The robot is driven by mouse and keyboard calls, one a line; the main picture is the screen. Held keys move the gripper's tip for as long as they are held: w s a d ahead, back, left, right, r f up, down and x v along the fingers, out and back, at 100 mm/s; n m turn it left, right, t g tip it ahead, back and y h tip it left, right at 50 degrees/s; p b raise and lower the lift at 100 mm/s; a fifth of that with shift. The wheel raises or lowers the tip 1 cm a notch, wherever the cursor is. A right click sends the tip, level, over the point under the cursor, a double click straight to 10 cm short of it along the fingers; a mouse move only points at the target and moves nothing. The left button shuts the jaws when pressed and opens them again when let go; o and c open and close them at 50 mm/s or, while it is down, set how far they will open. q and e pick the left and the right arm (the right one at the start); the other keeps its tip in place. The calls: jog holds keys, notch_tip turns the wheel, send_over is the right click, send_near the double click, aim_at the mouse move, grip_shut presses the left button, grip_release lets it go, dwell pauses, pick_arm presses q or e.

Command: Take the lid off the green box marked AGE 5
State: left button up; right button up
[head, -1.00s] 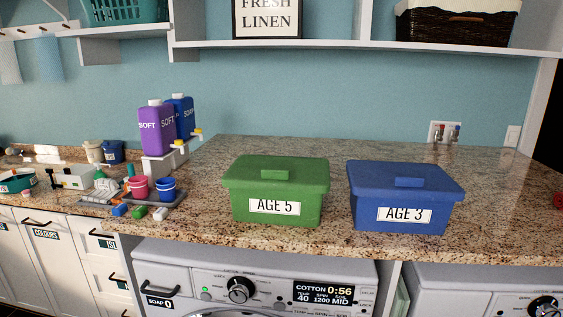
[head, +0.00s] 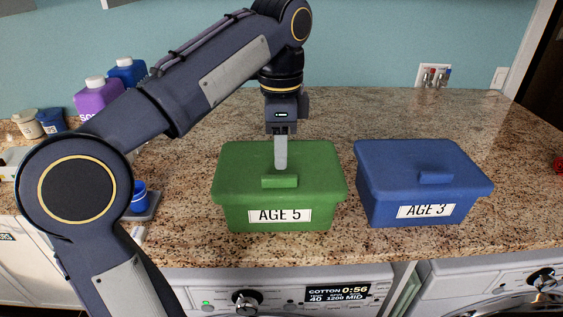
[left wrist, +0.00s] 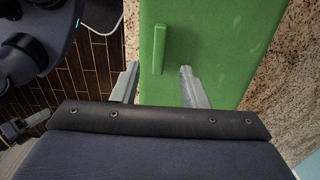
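The green box (head: 272,216) marked AGE 5 stands on the counter with its green lid (head: 320,170) on. The lid has a raised bar handle (head: 280,181), which also shows in the left wrist view (left wrist: 159,50). My left gripper (head: 280,163) points down over the lid, just at or behind the handle. In the left wrist view its two fingers (left wrist: 158,72) are apart with nothing between their tips, and the handle lies just beyond them. Contact cannot be told. A small dark part (left wrist: 35,123) at the left wrist view's edge may be my right gripper; its state is unclear.
A lidded blue box (head: 425,185) marked AGE 3 stands close to the right of the green box. Purple (head: 97,98) and blue bottles are at the back left, partly behind my left arm. The granite counter (head: 400,115) behind the boxes is clear. Washing machines are below its front edge.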

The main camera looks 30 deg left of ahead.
aim_at(280, 176)
pick_arm(q)
notch_tip(280, 176, down, 6)
jog(key=shift+s+r, duration=0.1)
jog(key=shift+r, duration=0.05)
grip_shut()
dwell(0.3)
